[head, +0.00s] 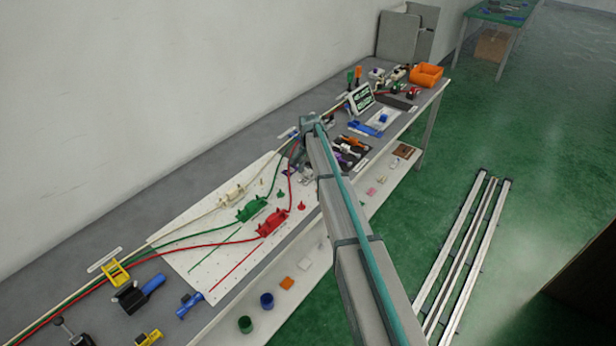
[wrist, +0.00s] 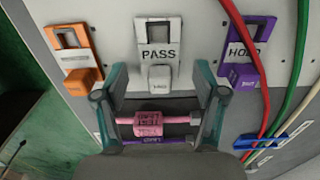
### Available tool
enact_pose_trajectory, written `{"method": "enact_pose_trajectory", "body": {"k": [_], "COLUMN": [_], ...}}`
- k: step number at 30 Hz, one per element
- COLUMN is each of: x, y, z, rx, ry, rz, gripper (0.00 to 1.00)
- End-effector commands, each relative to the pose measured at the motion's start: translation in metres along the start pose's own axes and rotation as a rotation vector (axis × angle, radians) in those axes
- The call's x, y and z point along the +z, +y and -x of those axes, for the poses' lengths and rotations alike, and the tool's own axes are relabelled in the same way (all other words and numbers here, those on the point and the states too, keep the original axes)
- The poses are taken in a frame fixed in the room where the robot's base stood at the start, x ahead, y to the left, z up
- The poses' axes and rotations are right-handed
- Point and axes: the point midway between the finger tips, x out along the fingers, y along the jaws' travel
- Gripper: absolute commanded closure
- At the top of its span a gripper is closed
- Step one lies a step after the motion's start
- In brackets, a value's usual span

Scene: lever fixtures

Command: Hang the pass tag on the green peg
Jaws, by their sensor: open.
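The pass tag (wrist: 157,42) is white with a square hole and the word PASS. In the wrist view it lies flat on the pale panel at top centre, with a small white labelled block (wrist: 160,78) at its lower edge. My gripper (wrist: 160,72) is open, its two teal fingers spread either side of that block, just below the tag. Nothing is between the fingertips that I can tell is held. In the head view my arm hides the gripper. A small green peg-like piece (head: 280,194) stands on the white board; I cannot tell for sure that it is the green peg.
An orange tag (wrist: 72,45) lies left of the pass tag and a purple HOLD tag (wrist: 245,50) right of it. A pink labelled piece (wrist: 148,124) sits below. Red, green and white cables run down the right side. The white pegboard (head: 190,262) carries coloured fixtures.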

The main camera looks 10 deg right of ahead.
Motion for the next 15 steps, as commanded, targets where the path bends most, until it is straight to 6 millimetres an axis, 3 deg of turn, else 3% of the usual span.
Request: {"method": "enact_pose_trajectory", "body": {"k": [3, 11, 15], "x": [0.0001, 0.0001, 0.0001], "y": [0.0, 0.0, 0.0], "z": [0.0, 0.0002, 0.0003], "rx": [0.0, 0.0, 0.0], "ry": [0.0, 0.0, 0.0], "rz": [0.0, 0.0, 0.0], "gripper": [0.32, 0.76, 0.76]}}
